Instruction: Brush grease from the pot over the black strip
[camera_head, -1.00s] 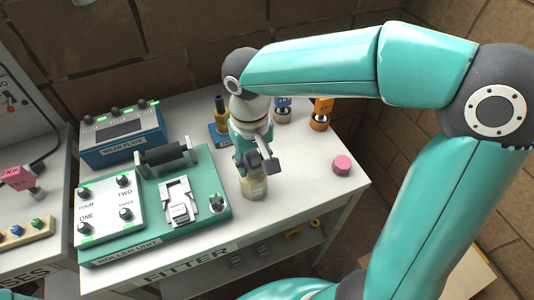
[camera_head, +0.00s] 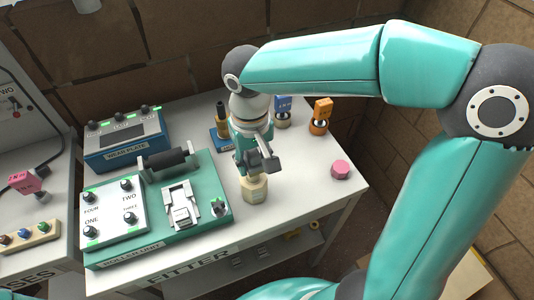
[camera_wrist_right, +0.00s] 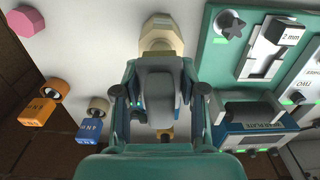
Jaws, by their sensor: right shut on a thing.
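My right gripper (camera_head: 262,158) points down over the front of the white table, between the green roller unit and the pink hexagonal piece. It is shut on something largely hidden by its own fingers. A cream hexagonal piece (camera_head: 255,189) shows directly below it; in the right wrist view the cream piece (camera_wrist_right: 161,34) shows just past the fingers (camera_wrist_right: 158,85). I cannot tell whether this is the grease pot or part of what is held. A black roller (camera_head: 166,157) lies across the green unit. A dark strip-like panel (camera_head: 120,130) tops the blue wear plate unit. My left gripper is not in view.
The green roller unit (camera_head: 215,232) carries a white knob panel (camera_head: 110,212). A dark upright piece (camera_head: 221,118) in a blue stand, a blue block (camera_head: 283,105) and an orange block (camera_head: 322,112) stand behind. The pink piece (camera_head: 341,169) is at right. The table's right front is clear.

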